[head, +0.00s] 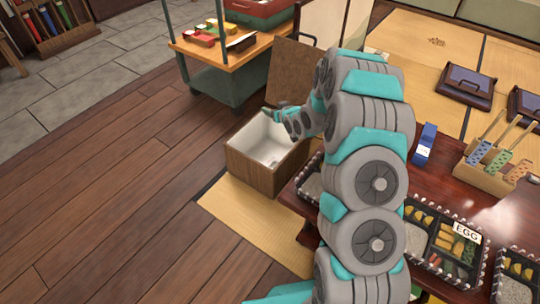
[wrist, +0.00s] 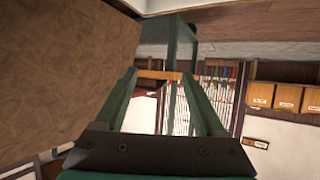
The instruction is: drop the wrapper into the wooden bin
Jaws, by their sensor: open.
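The wooden bin (head: 250,171) stands on the floor left of the low table, with an open top and a pale inside. A brown panel (head: 292,75) stands upright behind it, like a raised lid; it also fills the left of the wrist view (wrist: 55,70). I see no wrapper elsewhere.
The dark red table (head: 410,185) right of the bin holds bento boxes (head: 452,243), a blue carton (head: 425,143) and a wooden holder (head: 484,181). A wheeled cart (head: 215,65) stands behind the bin. The wood floor (head: 110,190) at left is clear.

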